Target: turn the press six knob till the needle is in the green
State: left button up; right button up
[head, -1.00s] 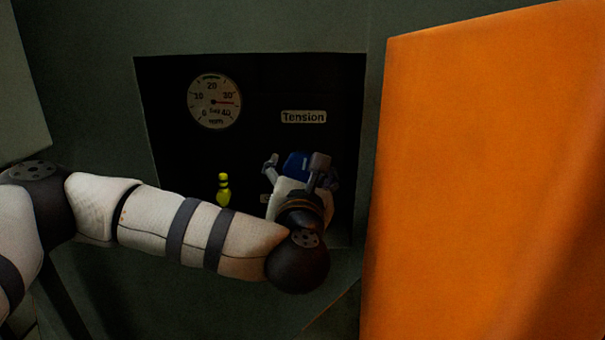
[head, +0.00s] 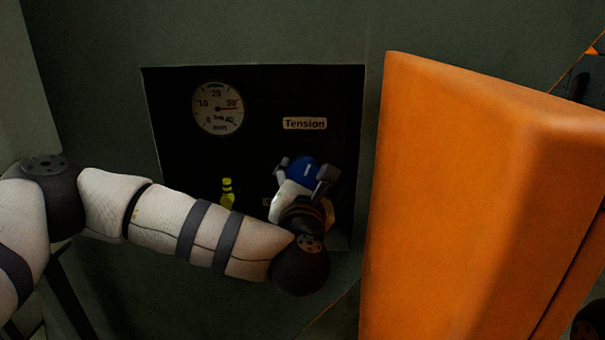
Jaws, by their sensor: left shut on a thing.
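The blue knob (head: 302,167) sits in the dark recessed panel below the "Tension" label (head: 305,123). My left gripper (head: 304,172) reaches in from the left and is shut on the knob, with a finger on either side. The gripper hides the knob's lower part. The round white gauge (head: 217,109) is at the panel's upper left, with numbers from 0 to 40. My right gripper is not in view.
A large orange panel (head: 455,210) stands out close to the right of the recess. A small yellow-green fitting (head: 227,192) is in the recess, just above my left forearm. The grey-green machine face (head: 260,35) surrounds the recess.

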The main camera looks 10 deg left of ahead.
pick_arm(q)
jog(key=m+p, duration=0.1)
jog(key=m, duration=0.1)
jog(key=m+p, duration=0.1)
jog(key=m, duration=0.1)
jog(key=shift+r, duration=0.4)
jog(key=shift+a+f+m+p, duration=0.15)
jog(key=shift+m+p, duration=0.1)
jog(key=shift+m, duration=0.45)
jog(key=shift+d+f+m+p, duration=0.1)
jog(key=shift+m+p, duration=0.15)
jog(key=shift+m, duration=0.45)
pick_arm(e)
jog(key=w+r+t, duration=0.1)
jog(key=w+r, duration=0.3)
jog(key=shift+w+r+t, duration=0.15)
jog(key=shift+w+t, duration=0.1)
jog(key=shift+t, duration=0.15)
pick_arm(q)
jog(key=shift+f, duration=0.1)
jog(key=o, duration=1.2)
jog(key=shift+c, duration=0.2)
jog(key=s+d, duration=0.1)
jog(key=s, duration=0.6)
jog(key=shift+s+d, duration=0.2)
